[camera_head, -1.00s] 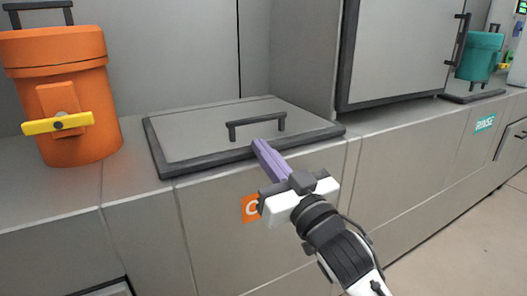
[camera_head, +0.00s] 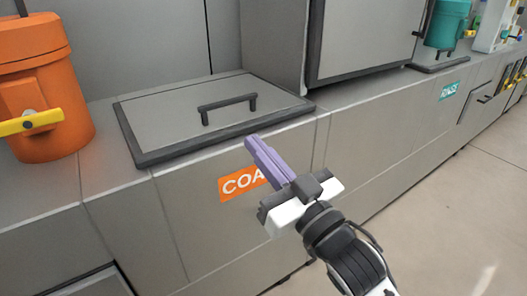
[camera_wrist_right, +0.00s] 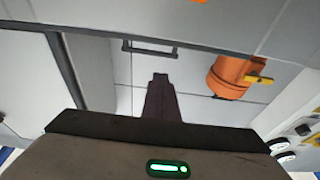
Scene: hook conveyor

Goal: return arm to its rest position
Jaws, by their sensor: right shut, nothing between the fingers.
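My right gripper (camera_head: 255,146) is raised in front of the counter, its purple fingers pressed together with nothing between them. It points up and to the left, in front of the orange COAT label (camera_head: 240,182), and hides the end of that label. In the right wrist view the shut fingers (camera_wrist_right: 160,85) show dark in the middle. My left gripper does not show in any view.
A flat grey lid (camera_head: 195,112) with a dark handle (camera_head: 228,104) lies on the counter. An orange container (camera_head: 42,85) with a yellow lever stands to its left. A teal container (camera_head: 444,24) stands at the far right above a RINSE label (camera_head: 449,91). Open floor (camera_head: 455,220) lies at right.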

